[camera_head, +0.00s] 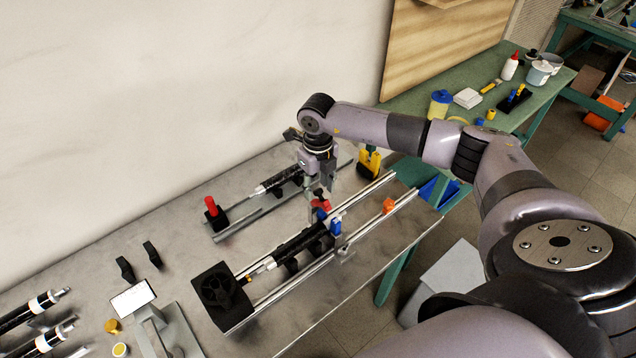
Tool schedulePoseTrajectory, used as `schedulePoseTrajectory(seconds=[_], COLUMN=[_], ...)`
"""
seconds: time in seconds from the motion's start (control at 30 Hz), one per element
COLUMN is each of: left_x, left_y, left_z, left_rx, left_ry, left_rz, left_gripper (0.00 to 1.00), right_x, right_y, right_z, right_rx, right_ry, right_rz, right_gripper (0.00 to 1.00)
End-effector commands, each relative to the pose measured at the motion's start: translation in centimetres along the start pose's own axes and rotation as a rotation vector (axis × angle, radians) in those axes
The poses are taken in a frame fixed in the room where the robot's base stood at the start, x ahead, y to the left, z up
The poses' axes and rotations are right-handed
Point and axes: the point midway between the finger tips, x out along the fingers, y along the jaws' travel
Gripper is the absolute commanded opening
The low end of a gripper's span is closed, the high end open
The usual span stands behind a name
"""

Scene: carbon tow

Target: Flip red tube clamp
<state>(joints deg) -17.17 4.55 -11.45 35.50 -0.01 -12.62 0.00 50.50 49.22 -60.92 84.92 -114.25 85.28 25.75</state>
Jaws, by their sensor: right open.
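A small red clamp (320,204) stands by the rails of the front fixture, just below my right gripper. A blue part (336,227) is close beside it. A black tube (300,242) lies along this fixture, behind its front rail. My right gripper (322,190) points down over the red clamp, open. I cannot tell whether its fingers touch the clamp, and the fingers hide part of the area around it. My left gripper is not in view.
A black fan-like block (220,288) stands at the fixture's left end. A rear fixture carries a red-topped post (211,206) and another black tube (279,180). An orange knob (388,205) sits on the right. Black tubes (28,312) lie at left.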

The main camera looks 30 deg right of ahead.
Motion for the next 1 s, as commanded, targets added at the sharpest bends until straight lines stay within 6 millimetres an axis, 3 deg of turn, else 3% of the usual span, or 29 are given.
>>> schedulePoseTrajectory(seconds=[0.3,0.9,1.0], left_x=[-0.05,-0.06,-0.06], left_y=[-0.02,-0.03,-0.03], left_z=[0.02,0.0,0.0], left_rx=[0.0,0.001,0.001], left_ry=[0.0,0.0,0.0], left_rz=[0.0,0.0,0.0], left_gripper=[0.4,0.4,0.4], right_x=[0.3,0.23,0.23], right_y=[0.0,-0.02,-0.02], right_z=[-0.01,0.0,0.01], right_rx=[-0.001,0.0,0.0], right_ry=[0.0,-0.001,-0.001], right_rz=[0.0,0.0,0.0], right_gripper=[0.4,0.0,0.0])
